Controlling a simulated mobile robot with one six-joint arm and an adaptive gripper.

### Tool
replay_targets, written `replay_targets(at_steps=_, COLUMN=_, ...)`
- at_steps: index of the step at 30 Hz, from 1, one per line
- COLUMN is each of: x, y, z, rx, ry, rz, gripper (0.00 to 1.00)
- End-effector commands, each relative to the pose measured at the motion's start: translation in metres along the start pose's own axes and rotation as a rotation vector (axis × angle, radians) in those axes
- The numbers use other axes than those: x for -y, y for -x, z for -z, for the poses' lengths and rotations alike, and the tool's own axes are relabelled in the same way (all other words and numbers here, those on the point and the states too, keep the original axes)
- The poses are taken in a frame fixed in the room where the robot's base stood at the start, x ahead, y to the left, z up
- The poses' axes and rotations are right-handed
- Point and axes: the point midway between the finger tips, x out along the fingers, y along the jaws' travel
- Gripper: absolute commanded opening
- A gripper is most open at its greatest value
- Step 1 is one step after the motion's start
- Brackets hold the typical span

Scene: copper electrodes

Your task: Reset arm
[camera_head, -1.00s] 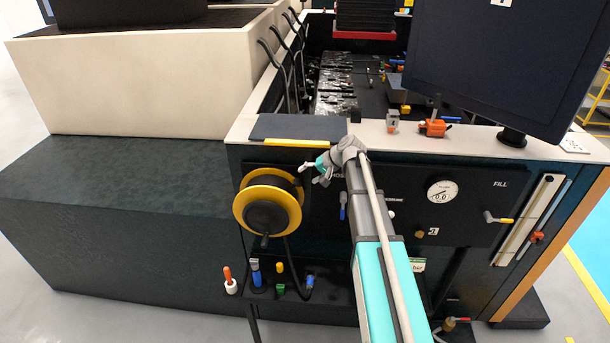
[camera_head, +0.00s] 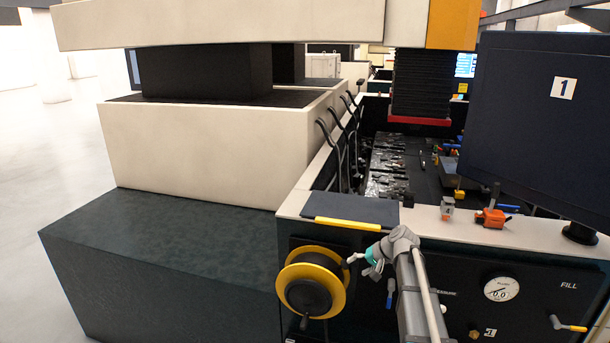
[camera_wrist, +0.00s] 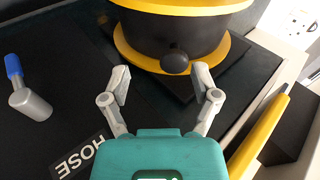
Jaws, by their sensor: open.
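My gripper (camera_head: 360,265) is at the end of my grey and teal arm, in front of the black front panel and just right of the yellow-rimmed hose reel (camera_head: 341,294). In the wrist view my gripper (camera_wrist: 160,72) has its two grey fingers spread apart, with nothing between them. The yellow and black reel (camera_wrist: 215,35) lies beyond the fingertips. I cannot tell whether they touch it. The lettering HOSE shows on the panel beside the gripper's teal body.
A blue-tipped grey lever (camera_wrist: 30,95) is on the panel. A yellow bar (camera_head: 347,224) edges a dark pad above the reel. A pressure gauge (camera_head: 501,288), a yellow-tipped FILL valve (camera_head: 568,326) and a large monitor (camera_head: 540,120) are at right. Pale floor (camera_head: 40,160) is open at left.

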Motion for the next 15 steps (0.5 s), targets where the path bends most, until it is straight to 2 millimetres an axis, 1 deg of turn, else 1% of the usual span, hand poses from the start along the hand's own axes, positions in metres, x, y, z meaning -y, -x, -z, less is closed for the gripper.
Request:
replay_targets(at_steps=1, x=-0.008, y=-0.012, z=-0.019, rx=0.014, ry=0.013, rz=-0.025, gripper=0.79)
replay_targets(at_steps=5, x=-0.025, y=-0.034, z=-0.061, rx=0.055, ry=0.052, rz=-0.113, gripper=0.79)
replay_targets(at_steps=6, x=-0.031, y=-0.041, z=-0.075, rx=0.069, ry=0.066, rz=-0.144, gripper=0.79)
replay_targets(at_steps=8, x=-0.041, y=-0.050, z=-0.096, rx=0.089, ry=0.087, rz=-0.192, gripper=0.79)
replay_targets(at_steps=9, x=-0.047, y=-0.056, z=-0.110, rx=0.103, ry=0.100, rz=-0.224, gripper=0.79)
replay_targets(at_steps=15, x=-0.082, y=-0.079, z=-0.175, rx=0.164, ry=0.166, rz=-0.385, gripper=0.79)
